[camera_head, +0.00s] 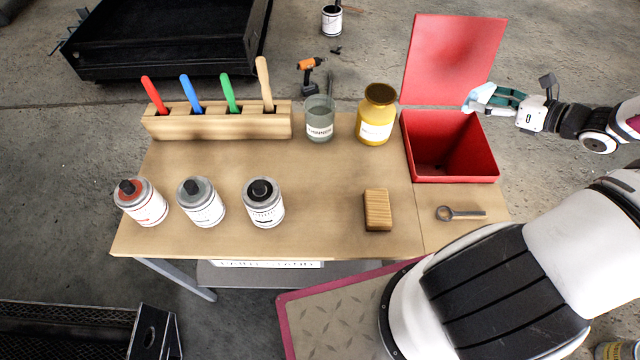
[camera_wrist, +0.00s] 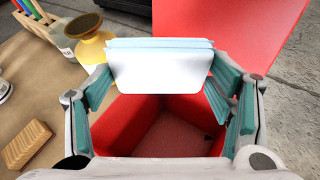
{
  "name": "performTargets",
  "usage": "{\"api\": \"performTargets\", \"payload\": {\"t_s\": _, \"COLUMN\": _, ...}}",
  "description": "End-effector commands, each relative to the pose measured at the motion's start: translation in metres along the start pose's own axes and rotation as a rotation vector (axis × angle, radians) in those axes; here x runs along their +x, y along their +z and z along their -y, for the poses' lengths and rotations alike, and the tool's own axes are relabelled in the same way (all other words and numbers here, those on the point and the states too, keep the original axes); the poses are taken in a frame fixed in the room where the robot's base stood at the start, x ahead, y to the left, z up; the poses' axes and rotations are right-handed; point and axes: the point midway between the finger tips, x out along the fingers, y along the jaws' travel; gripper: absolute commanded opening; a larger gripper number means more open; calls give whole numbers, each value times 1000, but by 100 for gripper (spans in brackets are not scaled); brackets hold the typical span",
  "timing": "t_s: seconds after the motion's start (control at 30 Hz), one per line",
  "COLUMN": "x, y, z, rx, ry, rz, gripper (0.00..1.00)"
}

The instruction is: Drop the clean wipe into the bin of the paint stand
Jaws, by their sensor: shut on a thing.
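The clean wipe (camera_wrist: 158,66) is a pale blue-white folded pad held between my gripper's teal fingers in the wrist view. In the head view the wipe (camera_head: 478,97) shows at the tip of my gripper (camera_head: 486,98), at the upper right. The bin (camera_head: 448,150) is a red open box at the right end of the paint stand (camera_head: 325,190), with its red lid (camera_head: 455,58) raised behind it. The gripper is shut on the wipe, above the bin's far right part in the head view. In the wrist view the bin's empty-looking inside (camera_wrist: 165,140) lies below the wipe.
A yellow jar (camera_head: 377,115) and a glass of thinner (camera_head: 319,118) stand left of the bin. A wooden block (camera_head: 377,210) and a ring spanner (camera_head: 460,213) lie in front. Several cans and a brush rack (camera_head: 215,122) stand farther left.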

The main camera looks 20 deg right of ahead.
Motion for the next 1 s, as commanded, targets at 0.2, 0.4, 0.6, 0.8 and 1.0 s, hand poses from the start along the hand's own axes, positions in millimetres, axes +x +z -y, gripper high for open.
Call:
{"api": "performTargets", "payload": {"t_s": 0.2, "x": 12, "y": -24, "z": 4, "rx": 1, "ry": 0, "rz": 0, "gripper": 52}}
{"api": "performTargets", "payload": {"t_s": 0.4, "x": 19, "y": -42, "z": 6, "rx": 1, "ry": 0, "rz": 0, "gripper": 52}}
{"api": "performTargets", "payload": {"t_s": 0.6, "x": 20, "y": -46, "z": 7, "rx": 0, "ry": 0, "rz": 0, "gripper": 52}}
{"api": "performTargets", "payload": {"t_s": 0.8, "x": 20, "y": -46, "z": 6, "rx": -1, "ry": 0, "rz": 0, "gripper": 83}}
{"api": "performTargets", "payload": {"t_s": 1.0, "x": 20, "y": -46, "z": 6, "rx": -1, "ry": 1, "rz": 0, "gripper": 98}}
